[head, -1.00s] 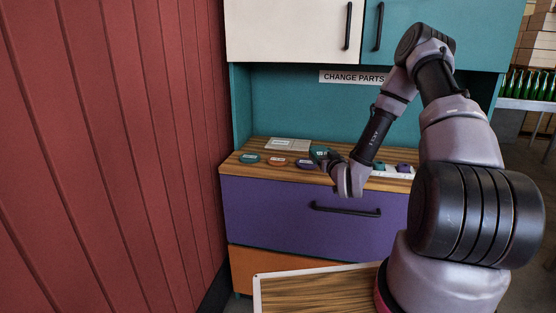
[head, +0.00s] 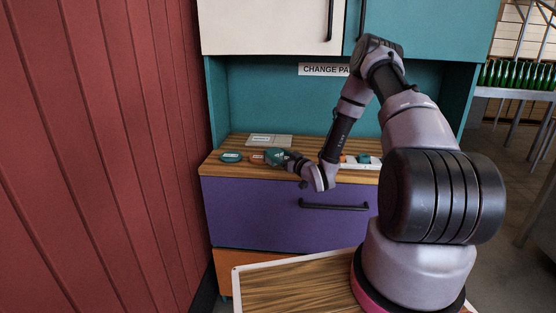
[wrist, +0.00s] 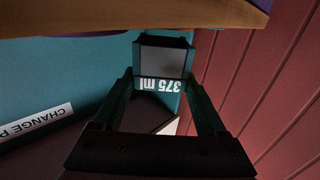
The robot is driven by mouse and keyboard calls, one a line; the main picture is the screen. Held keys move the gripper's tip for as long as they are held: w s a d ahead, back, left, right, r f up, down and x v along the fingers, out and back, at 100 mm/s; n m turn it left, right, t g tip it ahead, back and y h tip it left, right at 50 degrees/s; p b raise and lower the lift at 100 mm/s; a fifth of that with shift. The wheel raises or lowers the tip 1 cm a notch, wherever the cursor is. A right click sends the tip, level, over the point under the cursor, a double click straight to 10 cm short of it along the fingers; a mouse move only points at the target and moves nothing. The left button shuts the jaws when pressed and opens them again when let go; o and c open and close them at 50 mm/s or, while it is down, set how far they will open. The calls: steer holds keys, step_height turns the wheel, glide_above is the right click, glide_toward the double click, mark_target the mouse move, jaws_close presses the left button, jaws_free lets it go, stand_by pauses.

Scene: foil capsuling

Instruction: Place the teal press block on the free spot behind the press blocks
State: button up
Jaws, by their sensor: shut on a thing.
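My gripper (head: 281,158) is shut on the teal press block (head: 273,155) and holds it over the left part of the wooden counter. In the wrist view the teal press block (wrist: 165,84) sits between the two fingers, with a grey square face and an upside-down "375 ml" label. A white tray (head: 352,166) with small coloured blocks is partly hidden behind my arm.
The counter (head: 218,168) stands over a purple drawer (head: 250,210) with a black handle. Teal and cream cupboards hang above, with a "CHANGE PARTS" sign (head: 322,70) on the back wall. A red plank wall (head: 100,150) is close on the left.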

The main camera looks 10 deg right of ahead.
steer(key=shift+f, duration=0.85)
steer(key=o, duration=1.2)
steer(key=shift+f, duration=0.15)
steer(key=shift+o, duration=1)
